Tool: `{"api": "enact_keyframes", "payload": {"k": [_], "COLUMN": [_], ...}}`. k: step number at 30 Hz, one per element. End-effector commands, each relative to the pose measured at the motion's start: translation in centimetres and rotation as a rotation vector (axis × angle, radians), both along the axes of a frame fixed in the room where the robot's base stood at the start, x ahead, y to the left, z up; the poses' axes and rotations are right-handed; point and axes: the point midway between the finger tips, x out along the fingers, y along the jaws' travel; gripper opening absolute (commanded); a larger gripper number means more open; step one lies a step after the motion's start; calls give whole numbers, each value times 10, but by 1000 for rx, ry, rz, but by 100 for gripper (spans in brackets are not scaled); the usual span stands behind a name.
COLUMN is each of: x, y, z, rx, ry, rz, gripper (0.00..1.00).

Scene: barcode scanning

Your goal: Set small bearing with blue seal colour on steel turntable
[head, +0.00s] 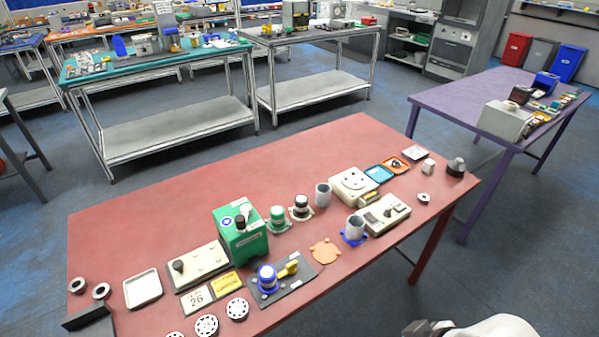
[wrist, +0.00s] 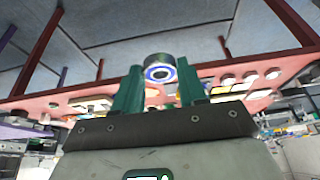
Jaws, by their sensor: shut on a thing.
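My gripper (wrist: 160,92) is shut on a small bearing (wrist: 160,70) with a blue ring-shaped seal and dark metal outer ring. In the wrist view it sits between the tips of the green fingers, clear of the table. In the head view only part of my pale arm shows at the bottom edge; the held bearing cannot be made out there. A cream box with a round pale disc on top (head: 352,181) stands on the red table; it may be the turntable, but I cannot tell if the disc is steel.
The red table (head: 150,225) holds a green box (head: 240,232), a cream instrument (head: 388,214), grey cups (head: 322,194), a white tray (head: 142,288) and several rings and discs along its near edge. Its far left part is bare. A purple table (head: 460,95) stands behind right.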

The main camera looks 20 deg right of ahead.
Motion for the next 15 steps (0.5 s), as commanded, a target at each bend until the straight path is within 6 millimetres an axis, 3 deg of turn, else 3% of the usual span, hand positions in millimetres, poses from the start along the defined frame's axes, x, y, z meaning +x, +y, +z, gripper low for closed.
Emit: {"api": "enact_keyframes", "payload": {"k": [15], "x": [55], "y": [14], "z": [-50], "rx": [11], "ry": [13], "rz": [-131], "gripper": [5]}}
